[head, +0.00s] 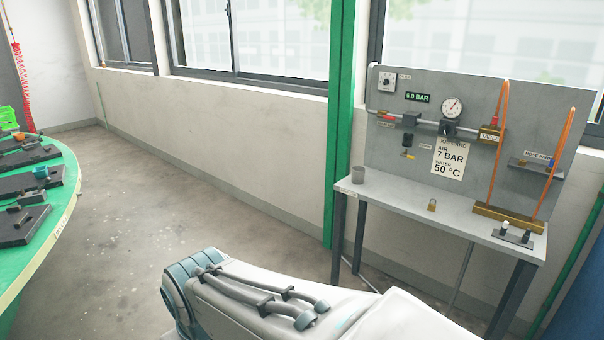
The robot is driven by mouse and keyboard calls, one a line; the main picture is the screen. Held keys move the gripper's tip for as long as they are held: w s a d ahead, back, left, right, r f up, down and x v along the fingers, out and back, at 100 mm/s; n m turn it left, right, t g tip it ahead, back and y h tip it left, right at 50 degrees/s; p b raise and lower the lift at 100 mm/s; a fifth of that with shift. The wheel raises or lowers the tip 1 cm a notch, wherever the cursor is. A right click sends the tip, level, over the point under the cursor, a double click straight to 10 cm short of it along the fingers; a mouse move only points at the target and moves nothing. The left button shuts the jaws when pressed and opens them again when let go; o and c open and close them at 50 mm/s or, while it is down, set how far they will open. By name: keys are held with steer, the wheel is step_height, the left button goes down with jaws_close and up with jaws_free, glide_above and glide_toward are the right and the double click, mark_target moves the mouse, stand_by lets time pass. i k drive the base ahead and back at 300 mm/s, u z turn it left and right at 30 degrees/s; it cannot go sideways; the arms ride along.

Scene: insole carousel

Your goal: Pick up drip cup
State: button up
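A small grey cup (358,175), which looks like the drip cup, stands upright at the left end of the grey bench top (400,200). Nothing covers it, and the surface around it is bare. Part of my white arm shows at the bottom centre, in front of and below the bench. My gripper is not in view, so I cannot see whether it is open or shut.
A grey panel with a gauge (452,108), pipes and a job card (450,158) rises behind the bench. A padlock (432,205) and a brass bar (508,217) with orange hoses are farther right. A green round table (62,212) stands left. The floor between is clear.

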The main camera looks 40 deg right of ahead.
mark_target(358, 175)
steer(key=z, duration=1.2)
steer(key=i, duration=2.8)
steer(key=z, duration=1.25)
steer(key=i, duration=0.45)
steer(key=z, duration=0.35)
